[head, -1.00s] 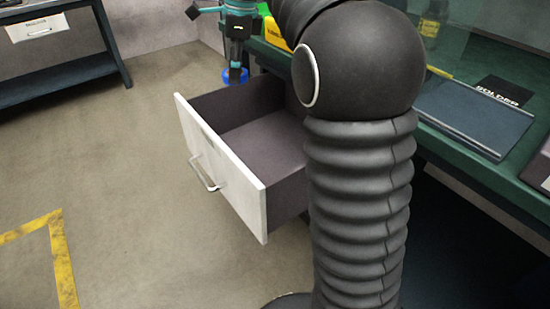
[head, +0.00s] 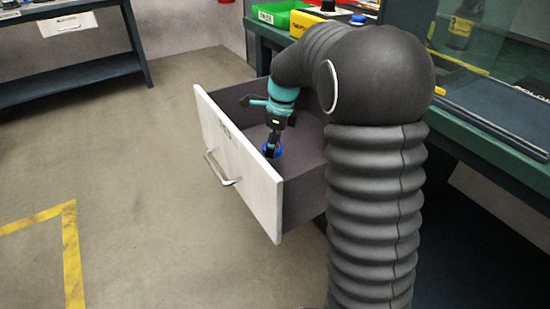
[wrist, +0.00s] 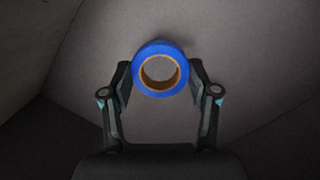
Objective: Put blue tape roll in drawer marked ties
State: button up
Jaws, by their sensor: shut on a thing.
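The blue tape roll (wrist: 160,49) has a brown inner core and sits between the fingers of my gripper (wrist: 160,80) in the wrist view. My gripper is shut on it at its left and right sides. In the head view my gripper (head: 271,148) points down inside the open drawer (head: 237,165), and the blue tape roll (head: 279,151) shows at its tip. The drawer has a white front with a metal handle and a dark inside. Its label is too small to read. I cannot tell whether the roll touches the drawer floor.
The green workbench (head: 478,130) above the drawer holds a green bin (head: 277,14) and a yellow case (head: 306,22). Another dark bench (head: 75,66) stands at the far left. The floor (head: 140,180) in front of the drawer is clear.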

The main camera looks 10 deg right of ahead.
aim_at(274, 165)
jog(key=shift+f+b, duration=0.35)
jog(key=shift+f, duration=2.05)
jog(key=shift+f, duration=0.15)
jog(key=o, duration=1.1)
jog(key=shift+o, duration=0.2)
jog(key=r, duration=0.4)
jog(key=d+r+p, duration=0.1)
jog(key=r, duration=0.7)
jog(key=shift+s+d+r+p, duration=0.15)
jog(key=shift+s+d+p, duration=0.15)
jog(key=shift+s+p, duration=0.1)
